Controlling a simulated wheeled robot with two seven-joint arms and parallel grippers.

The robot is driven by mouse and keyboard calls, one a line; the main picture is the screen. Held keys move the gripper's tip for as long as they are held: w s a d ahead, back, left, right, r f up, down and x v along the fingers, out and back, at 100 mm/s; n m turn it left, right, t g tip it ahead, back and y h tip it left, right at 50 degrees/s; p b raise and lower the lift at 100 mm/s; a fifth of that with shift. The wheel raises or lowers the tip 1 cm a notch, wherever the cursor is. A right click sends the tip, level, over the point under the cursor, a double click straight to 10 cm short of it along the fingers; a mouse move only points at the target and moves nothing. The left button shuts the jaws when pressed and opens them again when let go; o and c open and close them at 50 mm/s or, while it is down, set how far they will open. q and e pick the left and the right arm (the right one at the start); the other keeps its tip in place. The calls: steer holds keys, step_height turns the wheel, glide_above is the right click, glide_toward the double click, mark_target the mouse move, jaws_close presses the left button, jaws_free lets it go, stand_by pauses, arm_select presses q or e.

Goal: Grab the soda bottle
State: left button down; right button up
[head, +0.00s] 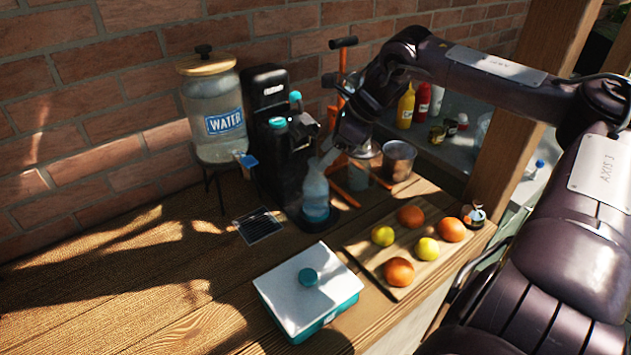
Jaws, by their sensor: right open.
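The soda bottle (315,196) is a clear, light-blue bottle with blue liquid at its bottom. It stands upright in front of the black soda machine (270,135), near the machine's base. My right gripper (328,158) comes down from the upper right and is open at the top of the bottle. The fingers overlap the bottle's neck in the picture, and I cannot tell whether they touch it. The bottle's top is partly hidden by the gripper. My left gripper is not in view.
A water dispenser (213,105) stands left of the machine. A cutting board (368,252) with fruit and a teal box (300,290) with a white lid lie in front. The table's left is clear.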

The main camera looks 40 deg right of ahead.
mark_target(309, 171)
steer(key=p+x, duration=0.1)
steer(key=x, duration=0.2)
steer(key=shift+w+a+f, duration=0.2)
steer(key=shift+a+f, duration=0.05)
steer(key=shift+f, duration=0.25)
steer(key=shift+w+a+f, duration=0.1)
steer(key=shift+f, duration=0.05)
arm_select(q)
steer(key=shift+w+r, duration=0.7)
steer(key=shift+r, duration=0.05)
arm_select(e)
jaws_close()
